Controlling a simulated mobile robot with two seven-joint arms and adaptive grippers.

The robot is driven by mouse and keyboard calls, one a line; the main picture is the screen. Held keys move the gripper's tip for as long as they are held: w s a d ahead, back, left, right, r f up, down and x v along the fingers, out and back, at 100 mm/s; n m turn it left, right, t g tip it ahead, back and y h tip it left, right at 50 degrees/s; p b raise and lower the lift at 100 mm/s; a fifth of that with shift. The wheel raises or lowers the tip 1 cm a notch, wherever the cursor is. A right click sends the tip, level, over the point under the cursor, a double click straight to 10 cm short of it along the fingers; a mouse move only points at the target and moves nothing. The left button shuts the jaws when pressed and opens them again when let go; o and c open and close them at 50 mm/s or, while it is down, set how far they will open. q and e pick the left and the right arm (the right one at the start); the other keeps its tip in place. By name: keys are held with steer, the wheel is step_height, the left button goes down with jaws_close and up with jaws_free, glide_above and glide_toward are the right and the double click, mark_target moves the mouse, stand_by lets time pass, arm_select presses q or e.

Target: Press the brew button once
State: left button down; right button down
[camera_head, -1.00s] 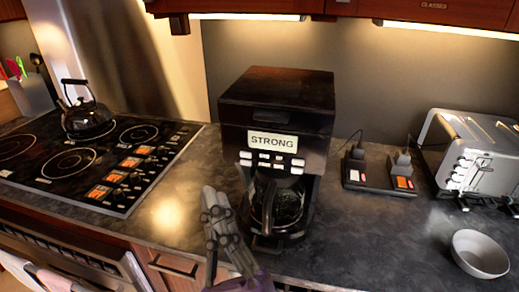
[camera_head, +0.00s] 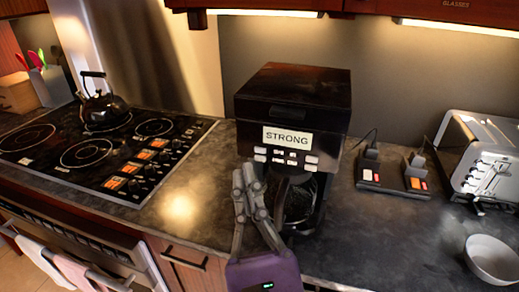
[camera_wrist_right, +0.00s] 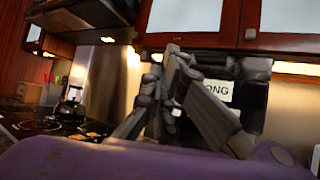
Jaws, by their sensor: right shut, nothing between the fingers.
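The black coffee maker (camera_head: 292,90) stands on the counter with a display (camera_head: 287,138) reading STRONG. Below the display are several small pale buttons (camera_head: 286,156); I cannot read their labels. A carafe (camera_head: 302,200) sits under them. My right gripper (camera_head: 246,174), with grey fingers and a purple body, is shut and empty in front of the machine's lower left side. Its fingertips are just below and left of the button rows; contact is not visible. In the right wrist view the fingers (camera_wrist_right: 166,62) hide part of the display (camera_wrist_right: 217,90). My left gripper is not in view.
A stove (camera_head: 95,155) with a black kettle (camera_head: 103,108) is at the left. Two switch boxes (camera_head: 392,180), a toaster (camera_head: 482,155) and a white bowl (camera_head: 491,259) are at the right. Cabinets hang above. The counter between stove and machine is clear.

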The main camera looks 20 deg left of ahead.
mark_target(260, 150)
steer(key=w, duration=0.6)
steer(key=shift+d, duration=0.1)
stand_by(0.8)
steer(key=shift+w, duration=0.15)
stand_by(0.4)
steer(key=shift+w, duration=0.3)
steer(key=shift+w, duration=0.3)
stand_by(0.5)
steer(key=shift+s, duration=0.75)
